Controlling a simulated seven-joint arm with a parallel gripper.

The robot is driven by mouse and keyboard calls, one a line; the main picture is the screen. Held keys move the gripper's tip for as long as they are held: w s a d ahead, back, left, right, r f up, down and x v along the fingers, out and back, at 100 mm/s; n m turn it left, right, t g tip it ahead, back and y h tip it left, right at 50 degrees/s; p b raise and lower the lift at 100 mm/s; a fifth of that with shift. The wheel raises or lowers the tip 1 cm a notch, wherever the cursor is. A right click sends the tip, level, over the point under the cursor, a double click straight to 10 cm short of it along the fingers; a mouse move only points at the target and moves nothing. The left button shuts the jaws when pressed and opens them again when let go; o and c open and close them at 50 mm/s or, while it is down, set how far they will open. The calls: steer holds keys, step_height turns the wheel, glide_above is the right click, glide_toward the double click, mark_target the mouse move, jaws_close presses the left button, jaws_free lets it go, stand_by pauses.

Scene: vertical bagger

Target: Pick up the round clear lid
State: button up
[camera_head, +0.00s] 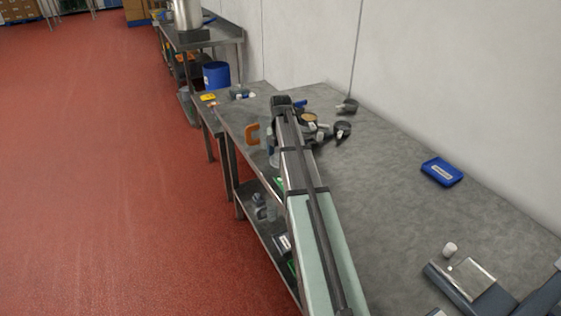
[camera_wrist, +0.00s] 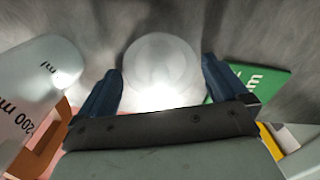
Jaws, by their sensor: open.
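The round clear lid (camera_wrist: 160,62) lies on the grey surface in the wrist view, as a pale see-through disc. My gripper (camera_wrist: 161,88) is open, with one blue finger at the left of the lid and the other at its right. The lid's near part sits in the gap between the fingertips and its far part reaches beyond them. I cannot tell how high the fingers are above the surface. In the head view my own arm covers the area at the gripper, and I cannot make out the lid there.
In the wrist view a white container marked in ml (camera_wrist: 42,75) stands close left of the left finger. A green card (camera_wrist: 262,82) lies by the right finger. In the head view a blue box (camera_head: 441,171) lies on the grey table (camera_head: 385,215), with clear table around it.

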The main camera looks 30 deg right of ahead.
steer(key=shift+c, duration=0.4)
steer(key=c, duration=0.7)
steer(key=shift+r, duration=0.1)
step_height(320, 180, up, 8)
steer(key=shift+r, duration=0.1)
steer(key=shift+d+r, duration=0.2)
steer(key=shift+r, duration=0.35)
steer(key=w+d+r+m, duration=0.2)
steer(key=w+d+m, duration=0.1)
steer(key=d, duration=0.3)
steer(key=w+d+r+m, duration=0.3)
steer(key=w+d+m, duration=0.1)
steer(key=d+m, duration=0.1)
steer(key=w+d+r+m, duration=0.2)
steer(key=w+d+m, duration=0.1)
steer(key=d, duration=0.3)
steer(key=shift+w+d+r+m, duration=0.25)
steer(key=shift+w+d+m, duration=0.1)
steer(key=shift+m, duration=0.15)
